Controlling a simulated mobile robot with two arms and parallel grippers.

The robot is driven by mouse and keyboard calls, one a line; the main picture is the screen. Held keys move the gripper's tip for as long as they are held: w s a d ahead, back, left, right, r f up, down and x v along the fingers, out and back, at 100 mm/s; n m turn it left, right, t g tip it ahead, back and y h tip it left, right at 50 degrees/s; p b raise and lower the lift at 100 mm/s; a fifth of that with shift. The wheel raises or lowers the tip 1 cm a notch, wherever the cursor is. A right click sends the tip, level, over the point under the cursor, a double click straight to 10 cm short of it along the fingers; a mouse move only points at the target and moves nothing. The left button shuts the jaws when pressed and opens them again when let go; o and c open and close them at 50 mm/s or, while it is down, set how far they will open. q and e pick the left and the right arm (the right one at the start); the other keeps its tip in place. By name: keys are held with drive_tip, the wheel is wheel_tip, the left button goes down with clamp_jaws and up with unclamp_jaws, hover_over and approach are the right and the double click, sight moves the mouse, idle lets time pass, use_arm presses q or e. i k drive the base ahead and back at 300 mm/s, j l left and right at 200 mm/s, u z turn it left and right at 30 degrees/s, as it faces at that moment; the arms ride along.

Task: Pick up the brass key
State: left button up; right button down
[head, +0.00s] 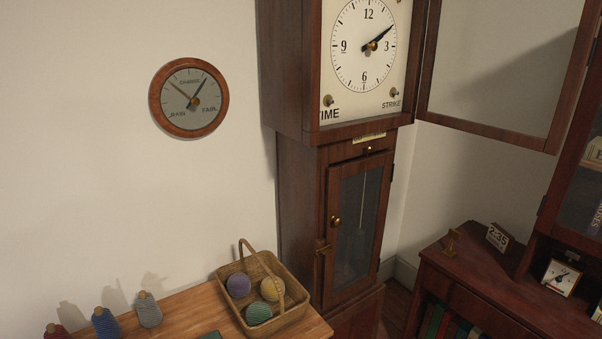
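I cannot make out the brass key for certain. A small brass-brown upright object (451,241) stands on the dark red-brown cabinet at the right, but its shape is too small to tell. A small brass-coloured fitting (322,248) sits at the left edge of the tall clock's (296,210) lower door (357,230); I cannot tell whether it is a latch or a key. A round brass knob (336,221) is on that door, which looks closed. Neither of my grippers is in view.
The clock's glazed upper door (490,132) hangs open to the right over the cabinet (470,276). A date block (498,237) and small dial (561,277) stand there. A wicker basket (294,315) with yarn balls and several thread spools (148,309) are on the wooden table (190,318).

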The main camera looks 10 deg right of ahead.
sight(454, 235)
drive_tip(key=z, duration=1.35)
